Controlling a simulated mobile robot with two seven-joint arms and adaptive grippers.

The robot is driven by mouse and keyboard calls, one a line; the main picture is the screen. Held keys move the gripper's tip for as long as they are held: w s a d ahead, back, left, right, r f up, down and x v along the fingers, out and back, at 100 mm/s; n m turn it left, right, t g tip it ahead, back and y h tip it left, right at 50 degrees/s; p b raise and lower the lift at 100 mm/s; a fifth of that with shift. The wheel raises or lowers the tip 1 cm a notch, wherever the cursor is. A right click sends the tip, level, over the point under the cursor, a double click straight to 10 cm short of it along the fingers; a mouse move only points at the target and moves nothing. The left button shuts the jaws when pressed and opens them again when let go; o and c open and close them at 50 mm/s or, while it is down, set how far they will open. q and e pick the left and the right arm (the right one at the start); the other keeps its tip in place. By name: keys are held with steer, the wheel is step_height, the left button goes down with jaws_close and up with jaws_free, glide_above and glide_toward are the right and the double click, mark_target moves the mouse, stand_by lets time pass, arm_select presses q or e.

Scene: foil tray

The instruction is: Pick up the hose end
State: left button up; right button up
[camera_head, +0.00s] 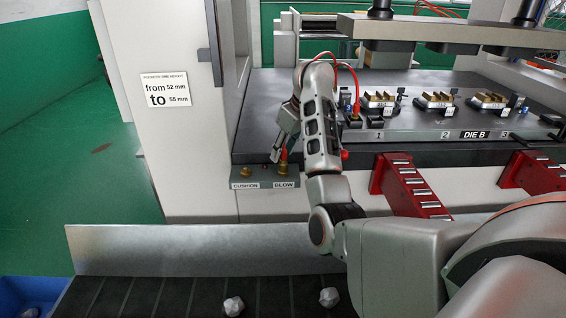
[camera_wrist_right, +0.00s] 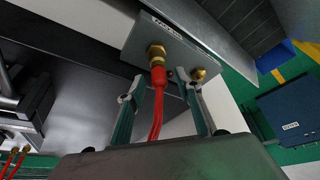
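The red hose end (camera_wrist_right: 158,76) sits on a brass fitting (camera_wrist_right: 156,52) of the grey port plate (camera_wrist_right: 185,50). In the head view the hose end (camera_head: 284,156) is at the port labelled BLOW, partly covered by my gripper. My right gripper (camera_wrist_right: 162,92) is open, its two fingers on either side of the red hose, with the hose closer to the left finger in the wrist view. In the head view the right gripper (camera_head: 279,148) points down at the port plate (camera_head: 265,178). My left gripper is in neither view.
A second brass fitting (camera_head: 246,170) is at the CUSHION port. Red die blocks (camera_head: 410,187) stand to the right. A grey metal guard (camera_head: 180,250) and a dark conveyor (camera_head: 180,297) with crumpled foil pieces (camera_head: 233,306) lie in front. A white cabinet (camera_head: 170,150) stands left.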

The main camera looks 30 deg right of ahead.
jaws_close()
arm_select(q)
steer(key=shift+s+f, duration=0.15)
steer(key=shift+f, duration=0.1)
arm_select(e)
steer(key=shift+r, duration=0.65)
step_height(320, 180, up, 10)
steer(key=p, duration=0.5)
step_height(320, 180, up, 10)
steer(key=p, duration=0.6)
glide_above(283, 149)
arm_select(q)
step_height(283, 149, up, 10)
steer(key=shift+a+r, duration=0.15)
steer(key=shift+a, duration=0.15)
arm_select(e)
steer(key=shift+s+a+r, duration=0.1)
steer(key=shift+r, duration=1.25)
